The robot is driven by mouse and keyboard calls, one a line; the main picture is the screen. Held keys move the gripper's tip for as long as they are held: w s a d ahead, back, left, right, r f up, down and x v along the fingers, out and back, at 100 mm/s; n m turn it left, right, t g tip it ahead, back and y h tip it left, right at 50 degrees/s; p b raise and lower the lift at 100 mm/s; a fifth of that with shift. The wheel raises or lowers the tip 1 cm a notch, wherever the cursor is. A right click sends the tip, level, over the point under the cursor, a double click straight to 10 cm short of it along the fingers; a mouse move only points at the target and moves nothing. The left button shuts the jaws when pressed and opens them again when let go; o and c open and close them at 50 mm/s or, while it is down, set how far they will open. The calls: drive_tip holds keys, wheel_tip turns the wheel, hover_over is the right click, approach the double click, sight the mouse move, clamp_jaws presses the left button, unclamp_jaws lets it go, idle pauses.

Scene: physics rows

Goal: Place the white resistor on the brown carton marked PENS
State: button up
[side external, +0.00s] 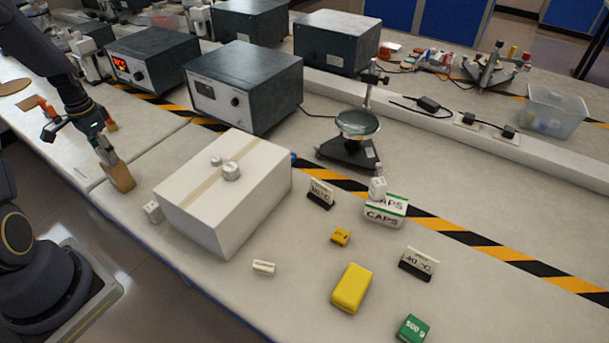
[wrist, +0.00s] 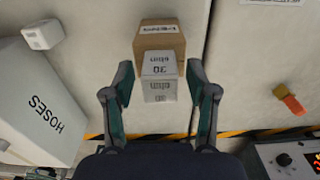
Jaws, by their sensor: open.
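The white resistor (wrist: 160,68), a block marked 30 ohm, sits on the near part of the brown carton (wrist: 161,40) marked PENS in the wrist view. My gripper (wrist: 161,88) is open, one finger on each side of the resistor with a visible gap on both sides. In the side view my gripper (side external: 99,146) is just above the carton.
A large white box (side external: 215,195) marked HOSES stands right of the carton, with a small white block (side external: 152,211) beside it. An orange-handled item (wrist: 290,100) lies to the right in the wrist view. Instrument boxes (side external: 150,58) stand behind. Bench around the carton is mostly clear.

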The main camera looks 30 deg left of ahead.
drive_tip(key=shift+r, duration=0.1)
wheel_tip(320, 180, up, 12)
drive_tip(key=w+d+r+t, duration=0.1)
drive_tip(key=w+d+r, duration=0.2)
drive_tip(key=d+r, duration=0.65)
drive_tip(key=s+d+r+t, duration=0.1)
drive_tip(key=s+d, duration=0.3)
drive_tip(key=d, duration=0.7)
drive_tip(key=s+d+r+t, duration=0.1)
drive_tip(key=s+d+t, duration=0.2)
drive_tip(key=d, duration=0.9)
drive_tip(key=shift+s+t, duration=0.3)
drive_tip(key=shift+s, duration=0.95)
idle(1.8)
